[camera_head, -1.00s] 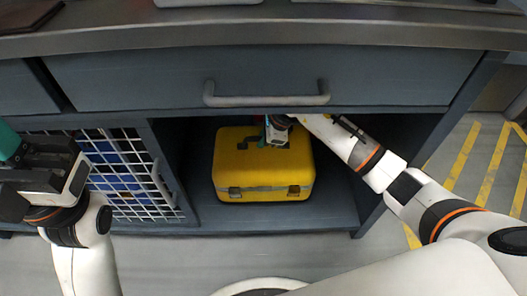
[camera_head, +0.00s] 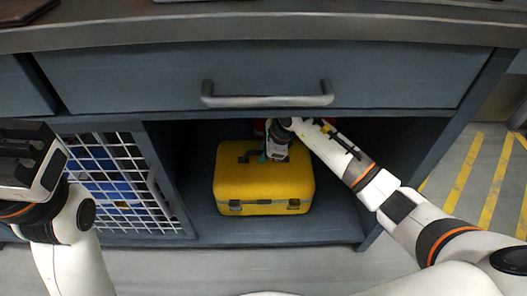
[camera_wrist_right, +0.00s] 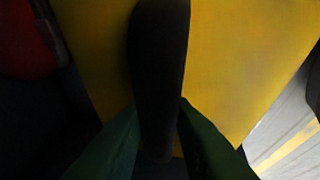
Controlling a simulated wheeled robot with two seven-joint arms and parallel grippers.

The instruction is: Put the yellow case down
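The yellow case (camera_head: 262,184) sits upright in the open compartment under the drawer, its two latches facing me. Its base appears to rest on the compartment floor (camera_head: 325,225). My right gripper (camera_head: 274,152) reaches in from the right and is at the top of the case. In the right wrist view the case's dark handle (camera_wrist_right: 158,80) lies between my green fingers (camera_wrist_right: 160,140), which appear closed against it. My left gripper (camera_head: 25,160) is at the left edge, away from the case; its fingertips are not clearly visible.
A drawer with a grey handle (camera_head: 267,95) is right above the compartment. A white wire-grid door (camera_head: 120,180) is left of it. Free floor lies in front.

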